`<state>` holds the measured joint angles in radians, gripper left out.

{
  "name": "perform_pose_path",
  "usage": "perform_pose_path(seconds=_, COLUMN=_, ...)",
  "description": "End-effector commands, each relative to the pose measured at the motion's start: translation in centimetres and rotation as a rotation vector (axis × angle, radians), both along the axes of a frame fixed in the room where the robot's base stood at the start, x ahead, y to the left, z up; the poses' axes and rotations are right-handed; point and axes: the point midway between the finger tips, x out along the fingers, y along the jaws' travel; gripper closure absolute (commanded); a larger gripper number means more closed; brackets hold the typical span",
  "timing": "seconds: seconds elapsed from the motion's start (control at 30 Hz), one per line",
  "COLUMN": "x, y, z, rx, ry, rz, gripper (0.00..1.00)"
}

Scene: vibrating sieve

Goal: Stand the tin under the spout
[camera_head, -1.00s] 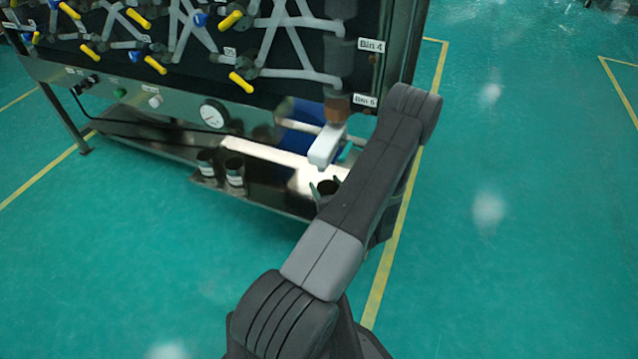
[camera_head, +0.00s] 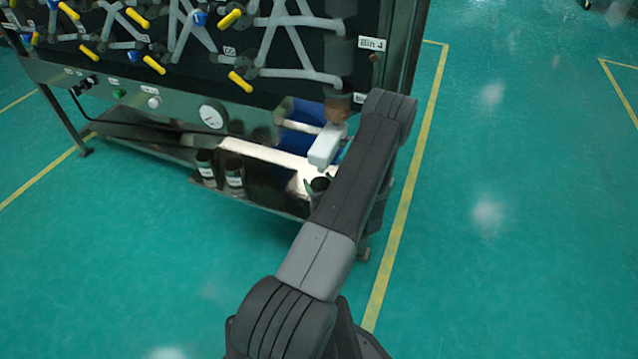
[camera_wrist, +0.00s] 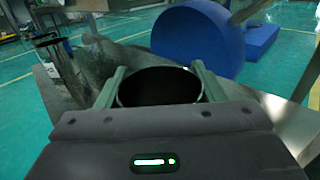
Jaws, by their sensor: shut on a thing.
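My gripper (camera_wrist: 159,84) is shut on a dark, open-topped tin (camera_wrist: 158,90), one green finger on each side of it in the wrist view. The tin stands upright with its round mouth upward. In the head view the tin (camera_head: 319,184) is just below and slightly left of the pale spout's (camera_head: 324,149) lower end, largely hidden by my arm. Whether its base touches the shelf (camera_head: 272,192) cannot be told. The spout hangs at the machine's right end under a brown collar.
A blue round object (camera_wrist: 198,36) lies beyond in the wrist view. Open green floor lies to the right.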

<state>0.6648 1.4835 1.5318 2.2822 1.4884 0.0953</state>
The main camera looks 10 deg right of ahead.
Motion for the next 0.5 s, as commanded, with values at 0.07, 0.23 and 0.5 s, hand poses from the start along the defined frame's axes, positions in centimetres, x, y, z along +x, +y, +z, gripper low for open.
perform_pose_path(seconds=0.07, x=0.00, y=0.00, z=-0.22, rx=0.000, ry=0.000, rz=0.000, gripper=0.34)
perform_pose_path(seconds=0.23, x=-0.01, y=0.00, z=-0.15, rx=0.000, ry=0.000, rz=0.000, gripper=0.16)
perform_pose_path(seconds=0.5, x=-0.01, y=0.01, z=0.10, rx=0.000, ry=0.000, rz=0.000, gripper=0.16)
